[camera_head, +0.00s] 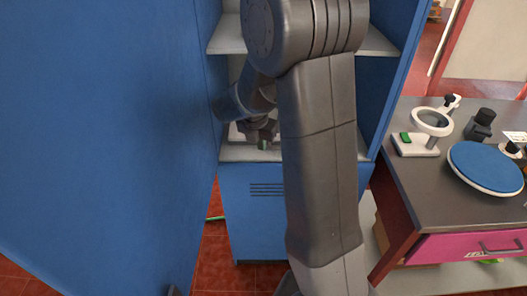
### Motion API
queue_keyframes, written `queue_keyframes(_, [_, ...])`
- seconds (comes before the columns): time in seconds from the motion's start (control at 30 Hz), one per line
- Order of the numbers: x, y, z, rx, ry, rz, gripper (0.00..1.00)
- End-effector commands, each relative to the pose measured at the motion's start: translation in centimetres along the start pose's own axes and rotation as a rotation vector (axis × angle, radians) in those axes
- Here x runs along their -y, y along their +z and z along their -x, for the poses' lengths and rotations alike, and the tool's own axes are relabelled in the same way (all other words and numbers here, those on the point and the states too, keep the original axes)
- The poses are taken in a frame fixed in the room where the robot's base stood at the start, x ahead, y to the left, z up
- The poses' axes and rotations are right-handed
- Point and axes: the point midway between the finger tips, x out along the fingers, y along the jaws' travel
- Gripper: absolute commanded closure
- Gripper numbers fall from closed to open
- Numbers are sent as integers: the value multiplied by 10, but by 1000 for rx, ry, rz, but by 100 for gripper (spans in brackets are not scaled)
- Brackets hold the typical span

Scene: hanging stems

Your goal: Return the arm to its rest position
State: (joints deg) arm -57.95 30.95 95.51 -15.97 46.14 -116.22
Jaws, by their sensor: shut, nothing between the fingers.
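My arm (322,150) rises through the middle of the head view and bends back down on its left side. My gripper (263,143) is at the end of the wrist, low inside the open blue cabinet, close above its lower white shelf (240,153). The gripper is small in view and points downward. It is shut with no object seen in it. Part of the shelf and what lies behind the arm are hidden.
A large blue door (100,140) fills the left side. The cabinet's right wall (393,90) is close beside my arm. An upper shelf (228,36) is above the gripper. At right, a dark table (440,190) holds a magnifier stand (432,122) and a round blue-topped disc (486,167).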

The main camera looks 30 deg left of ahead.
Motion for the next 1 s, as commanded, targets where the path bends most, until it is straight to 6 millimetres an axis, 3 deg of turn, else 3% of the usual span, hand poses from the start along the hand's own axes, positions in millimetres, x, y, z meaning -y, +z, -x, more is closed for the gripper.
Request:
queue_keyframes(0.2, [0,0,30,1,3,0,100])
queue_keyframes(0.47, [0,0,37,-1,0,0,100])
queue_keyframes(0.77, [0,-1,33,-2,-2,0,100])
queue_keyframes(1.0, [1,-1,0,-4,-5,1,100])
